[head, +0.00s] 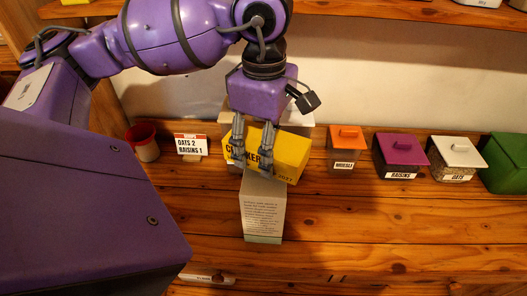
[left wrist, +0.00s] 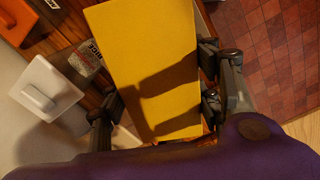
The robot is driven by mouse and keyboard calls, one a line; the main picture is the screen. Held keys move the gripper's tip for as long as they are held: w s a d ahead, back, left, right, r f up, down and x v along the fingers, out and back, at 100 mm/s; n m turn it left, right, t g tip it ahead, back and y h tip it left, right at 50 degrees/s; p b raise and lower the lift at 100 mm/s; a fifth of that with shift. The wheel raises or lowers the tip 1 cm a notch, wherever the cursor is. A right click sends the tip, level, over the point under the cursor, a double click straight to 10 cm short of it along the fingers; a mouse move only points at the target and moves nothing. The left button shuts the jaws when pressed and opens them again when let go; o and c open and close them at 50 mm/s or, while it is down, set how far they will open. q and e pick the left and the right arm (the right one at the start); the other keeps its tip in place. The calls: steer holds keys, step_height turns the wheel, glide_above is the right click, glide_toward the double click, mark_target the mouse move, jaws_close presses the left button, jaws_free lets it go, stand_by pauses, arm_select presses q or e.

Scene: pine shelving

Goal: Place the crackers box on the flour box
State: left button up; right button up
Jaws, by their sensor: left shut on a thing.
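The yellow crackers box (head: 291,156) is held in my left gripper (head: 253,146), whose two fingers are shut on it. In the left wrist view the crackers box (left wrist: 150,55) fills the middle between the fingers. In the head view it sits tilted over a tall pale grey box (head: 263,209) with small print, seemingly the flour box; its name is not readable. The crackers box hides the top of that box, so I cannot tell whether they touch. My right gripper is not in view.
A white-lidded rice container (left wrist: 46,90) stands close behind. To the right are orange-lidded (head: 347,147), purple-lidded (head: 400,153) and white-lidded (head: 456,156) containers and a green bin (head: 507,162). The front right shelf is clear.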

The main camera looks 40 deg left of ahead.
arm_select(q)
step_height(320, 180, down, 2)
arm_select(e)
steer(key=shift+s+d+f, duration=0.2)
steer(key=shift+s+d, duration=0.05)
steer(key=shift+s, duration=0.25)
